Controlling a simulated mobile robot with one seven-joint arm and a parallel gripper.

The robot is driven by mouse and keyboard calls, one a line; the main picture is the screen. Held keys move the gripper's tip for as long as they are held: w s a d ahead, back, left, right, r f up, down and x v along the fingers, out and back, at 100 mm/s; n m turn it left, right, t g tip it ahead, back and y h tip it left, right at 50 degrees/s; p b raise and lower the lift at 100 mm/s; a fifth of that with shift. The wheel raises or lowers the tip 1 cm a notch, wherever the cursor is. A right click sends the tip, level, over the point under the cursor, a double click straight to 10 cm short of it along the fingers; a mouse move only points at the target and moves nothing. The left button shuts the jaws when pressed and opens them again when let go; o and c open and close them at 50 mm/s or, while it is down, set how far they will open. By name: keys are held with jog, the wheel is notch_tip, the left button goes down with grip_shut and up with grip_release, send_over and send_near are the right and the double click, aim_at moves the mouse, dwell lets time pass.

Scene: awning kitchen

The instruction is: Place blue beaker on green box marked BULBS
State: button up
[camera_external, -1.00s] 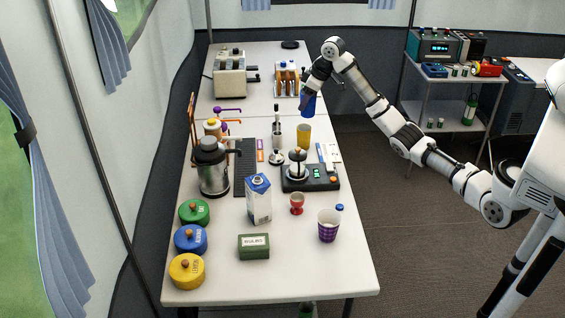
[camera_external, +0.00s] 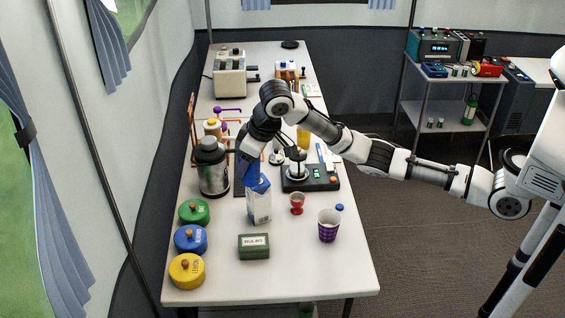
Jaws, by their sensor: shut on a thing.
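The green box marked BULBS (camera_external: 254,247) lies near the front of the white table, label side up. My gripper (camera_external: 253,152) is shut on the blue beaker (camera_external: 248,172) and holds it above the table, farther back than the box. The beaker looks tilted, and my gripper hides its upper part. In the picture it overlaps the blue top of the white carton (camera_external: 259,206); I cannot tell whether they touch.
Green (camera_external: 194,212), blue (camera_external: 190,239) and yellow (camera_external: 187,270) lidded tins stand left of the box. A steel flask (camera_external: 212,172) stands near the beaker. The table in front of the box is clear.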

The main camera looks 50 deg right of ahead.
jog(key=s+a+f, duration=0.2)
jog(key=p, duration=0.1)
send_over(251, 240)
notch_tip(251, 240, down, 13)
jog(key=shift+s+f+p, duration=0.15)
jog(key=shift+f+p, duration=0.15)
jog(key=shift+f, duration=2.1)
jog(key=shift+f, duration=0.2)
jog(key=o, duration=0.9)
jog(key=shift+o, duration=0.3)
jog(key=shift+r, duration=0.15)
